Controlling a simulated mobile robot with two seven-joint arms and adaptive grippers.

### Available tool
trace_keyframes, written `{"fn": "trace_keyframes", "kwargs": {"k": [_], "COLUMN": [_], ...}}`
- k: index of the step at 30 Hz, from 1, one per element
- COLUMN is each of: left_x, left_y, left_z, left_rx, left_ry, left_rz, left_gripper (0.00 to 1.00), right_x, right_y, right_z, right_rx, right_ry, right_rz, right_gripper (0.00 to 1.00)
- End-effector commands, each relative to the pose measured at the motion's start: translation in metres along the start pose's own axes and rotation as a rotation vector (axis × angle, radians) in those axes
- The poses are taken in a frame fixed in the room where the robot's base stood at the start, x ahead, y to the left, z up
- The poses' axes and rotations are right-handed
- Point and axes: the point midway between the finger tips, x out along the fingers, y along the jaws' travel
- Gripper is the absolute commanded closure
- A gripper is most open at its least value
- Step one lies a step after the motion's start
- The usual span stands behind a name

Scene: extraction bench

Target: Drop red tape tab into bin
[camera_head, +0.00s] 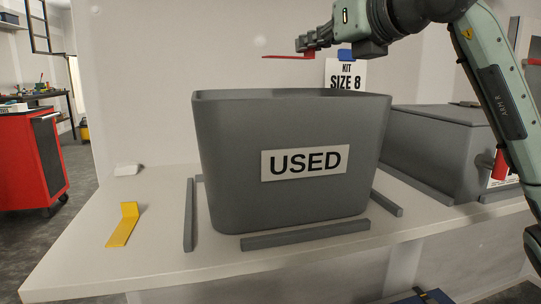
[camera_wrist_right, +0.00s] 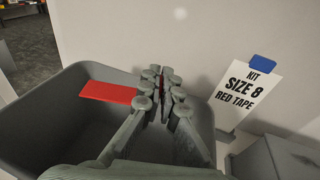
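The red tape tab (camera_head: 285,57) is a flat red strip held level above the open top of the grey bin (camera_head: 225,150), which is labelled USED. My right gripper (camera_head: 308,45) is shut on one end of the tab, and the tab sticks out to the left. In the right wrist view the tab (camera_wrist_right: 106,91) extends from between the closed fingers (camera_wrist_right: 162,84), over the bin's opening (camera_wrist_right: 28,120). The tab is clear of the bin's rim in the head view. Most of the bin's inside is hidden. My left gripper is not in view.
Grey strips (camera_head: 305,235) frame the bin on the white table (camera_head: 150,255). A yellow bent tab (camera_head: 124,226) and a small white block (camera_head: 127,170) lie left of it. A grey lidded box (camera_head: 435,150) stands right. A KIT SIZE 8 RED TAPE sign (camera_wrist_right: 247,88) is behind.

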Motion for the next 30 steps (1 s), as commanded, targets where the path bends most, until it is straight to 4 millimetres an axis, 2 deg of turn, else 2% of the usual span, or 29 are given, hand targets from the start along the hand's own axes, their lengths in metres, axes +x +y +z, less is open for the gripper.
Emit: {"fn": "trace_keyframes", "kwargs": {"k": [4,6,11,22,26,30], "left_x": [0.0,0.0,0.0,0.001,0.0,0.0], "left_y": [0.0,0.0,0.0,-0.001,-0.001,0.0], "left_z": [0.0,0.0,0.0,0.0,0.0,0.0], "left_rx": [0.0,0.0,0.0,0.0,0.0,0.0], "left_ry": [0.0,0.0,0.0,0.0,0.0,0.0], "left_rz": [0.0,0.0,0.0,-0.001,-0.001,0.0], "left_gripper": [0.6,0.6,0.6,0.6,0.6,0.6], "right_x": [0.0,0.0,0.0,-0.006,-0.025,-0.056], "right_y": [0.0,0.0,0.0,0.0,0.0,-0.001], "right_z": [0.0,0.0,0.0,0.001,0.001,0.001], "right_rx": [0.0,0.0,0.0,-0.001,-0.002,-0.003], "right_ry": [0.0,0.0,0.0,-0.002,-0.003,-0.003], "right_rz": [0.0,0.0,0.0,-0.001,-0.001,-0.003], "right_gripper": [1.0,0.9,0.71,0.71,0.71,0.71]}}
